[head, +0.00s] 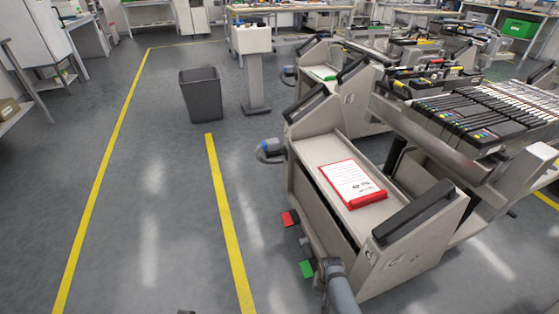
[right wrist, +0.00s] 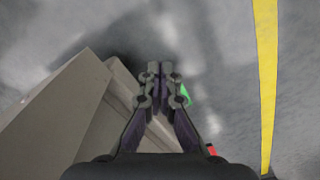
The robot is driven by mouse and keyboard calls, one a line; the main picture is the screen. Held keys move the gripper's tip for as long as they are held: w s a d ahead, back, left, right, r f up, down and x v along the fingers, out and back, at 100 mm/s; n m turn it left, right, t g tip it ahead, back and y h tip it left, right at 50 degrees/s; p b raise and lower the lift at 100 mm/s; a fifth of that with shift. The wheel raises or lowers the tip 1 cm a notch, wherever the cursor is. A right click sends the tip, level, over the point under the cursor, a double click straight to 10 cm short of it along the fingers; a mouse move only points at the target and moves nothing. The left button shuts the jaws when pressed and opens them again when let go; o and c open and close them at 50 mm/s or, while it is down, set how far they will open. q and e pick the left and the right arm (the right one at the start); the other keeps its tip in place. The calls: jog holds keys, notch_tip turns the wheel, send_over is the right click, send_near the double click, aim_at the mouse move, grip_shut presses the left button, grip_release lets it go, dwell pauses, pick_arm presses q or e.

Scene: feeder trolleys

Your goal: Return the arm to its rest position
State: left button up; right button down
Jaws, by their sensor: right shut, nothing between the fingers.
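My right gripper (right wrist: 160,68) shows from above in the right wrist view, with its two dark fingers shut together and nothing between them. It is above the grey floor beside the side of a beige trolley (right wrist: 60,115). In the head view, my grey right arm comes in at the bottom, next to the near trolley (head: 330,148); the fingertips are not clear there. A green pedal (head: 306,269) and a red pedal (head: 290,217) stick out from the trolley's left side. The green one (right wrist: 185,93) shows just right of the fingers in the wrist view. My left gripper is not recognisable in view.
A red-edged sheet (head: 352,184) lies on the near trolley's shelf. Another trolley (head: 327,82) stands behind, and a rack of feeders (head: 485,110) is at right. A dark bin (head: 201,95) stands farther off.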

jog(key=s+d+r+n+t+p, duration=0.1)
jog(key=s+d+r+n+t, duration=0.35)
jog(key=s+r, duration=1.15)
pick_arm(q)
jog(key=s+a+f+p, duration=0.1)
jog(key=s+a+p, duration=0.2)
jog(key=s+p, duration=0.6)
jog(key=s+a+f+g+y+p, duration=0.1)
jog(key=s+a+p, duration=0.3)
jog(key=s+p, duration=0.5)
jog(key=f+p, duration=0.1)
jog(key=p, duration=1)
jog(key=shift+g+y, duration=0.3)
pick_arm(e)
jog(key=s+d+f+m+g, duration=0.1)
jog(key=s+d, duration=0.3)
jog(key=s, duration=0.4)
jog(key=s+d+f+m+g, duration=0.1)
jog(key=s+d, duration=0.3)
jog(key=s, duration=0.5)
jog(key=shift+s+d+f+g+h, duration=0.15)
jog(key=shift+d+f+g+h, duration=0.25)
jog(key=shift+g, duration=0.35)
